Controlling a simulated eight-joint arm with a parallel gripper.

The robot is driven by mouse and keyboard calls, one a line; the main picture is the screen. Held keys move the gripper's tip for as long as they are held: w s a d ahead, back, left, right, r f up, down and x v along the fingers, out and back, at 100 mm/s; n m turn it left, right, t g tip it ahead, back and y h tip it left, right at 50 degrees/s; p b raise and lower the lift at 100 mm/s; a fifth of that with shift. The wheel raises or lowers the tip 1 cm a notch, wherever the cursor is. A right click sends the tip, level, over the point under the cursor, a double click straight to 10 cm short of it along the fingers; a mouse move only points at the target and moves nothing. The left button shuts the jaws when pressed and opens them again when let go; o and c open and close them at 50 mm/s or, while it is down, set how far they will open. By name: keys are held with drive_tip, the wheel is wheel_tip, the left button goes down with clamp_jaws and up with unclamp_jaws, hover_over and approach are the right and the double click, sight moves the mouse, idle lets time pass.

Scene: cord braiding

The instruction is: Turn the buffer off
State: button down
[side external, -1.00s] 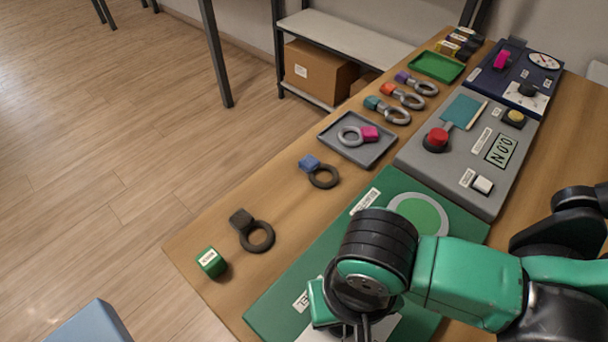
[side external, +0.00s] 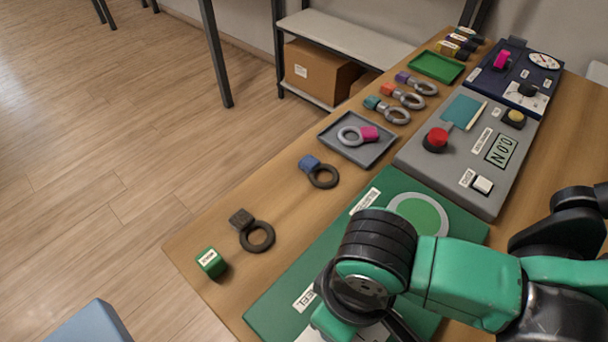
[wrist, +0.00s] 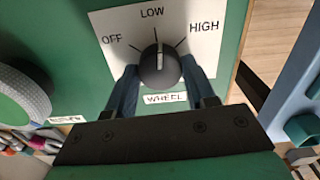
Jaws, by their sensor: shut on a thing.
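The buffer's dark round knob (wrist: 160,70) sits on a white dial plate (wrist: 203,32) marked OFF, LOW and HIGH. Its white pointer line points up, at about LOW; OFF is to the left. My gripper (wrist: 160,76) is shut on the knob, one blue-grey finger on each side. The buffer's green panel (side external: 300,262) lies at the near end of the table in the side view. Its round wheel (side external: 420,213) has a grey rim and green face, and also shows at the left of the wrist view (wrist: 22,92). My arm hides the knob in the side view.
A grey panel with a red button (side external: 437,136) and a display stands beyond the green panel. Ring-shaped tagged pieces (side external: 322,176) lie along the table's left edge, one in a grey tray (side external: 364,158). A green block (side external: 211,263) sits near the corner.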

drive_tip(key=n, duration=0.5)
drive_tip(key=shift+n, duration=0.3)
drive_tip(key=n, duration=0.5)
drive_tip(key=shift+n, duration=0.4)
drive_tip(key=shift+c, duration=1.4)
unclamp_jaws()
drive_tip(key=shift+r, duration=2.85)
